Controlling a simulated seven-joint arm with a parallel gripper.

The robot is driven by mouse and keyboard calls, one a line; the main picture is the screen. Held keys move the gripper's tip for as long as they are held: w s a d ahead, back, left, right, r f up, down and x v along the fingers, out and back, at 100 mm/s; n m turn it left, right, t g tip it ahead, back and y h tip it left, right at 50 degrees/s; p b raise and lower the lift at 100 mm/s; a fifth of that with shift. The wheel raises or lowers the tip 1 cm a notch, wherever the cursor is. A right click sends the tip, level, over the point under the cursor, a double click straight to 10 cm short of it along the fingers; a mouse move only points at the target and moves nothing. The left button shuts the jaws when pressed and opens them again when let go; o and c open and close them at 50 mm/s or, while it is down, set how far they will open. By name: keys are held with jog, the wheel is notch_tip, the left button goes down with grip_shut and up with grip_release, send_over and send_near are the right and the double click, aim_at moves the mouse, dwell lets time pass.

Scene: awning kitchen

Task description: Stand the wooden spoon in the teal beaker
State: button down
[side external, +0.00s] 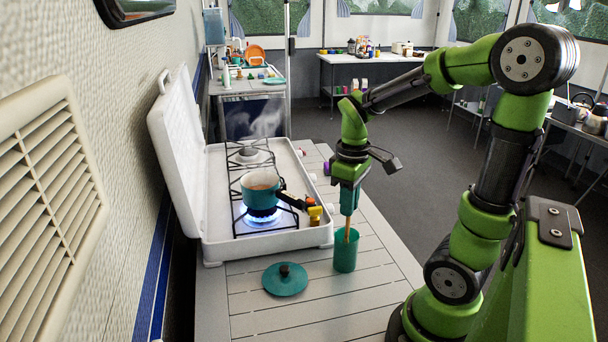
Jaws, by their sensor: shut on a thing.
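The teal beaker (345,254) stands upright on the slatted table, right of the stove. My gripper (349,206) is directly above it, pointing down and shut on the wooden spoon (347,235). The spoon hangs close to upright, and its lower part goes down at the beaker's mouth. It looks to be inside the rim, but its lower end is hidden. How deep it reaches I cannot tell.
A white camping stove (268,240) with its lid up stands left of the beaker. A teal saucepan (262,190) steams over a lit blue flame. A teal lid (285,279) lies flat on the table (300,315). The table's front is mostly clear.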

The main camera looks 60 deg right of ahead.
jog(key=c, duration=1)
grip_release()
jog(key=shift+c, duration=0.2)
jog(key=shift+r, duration=0.15)
notch_tip(320, 180, up, 17)
jog(key=shift+f, duration=0.2)
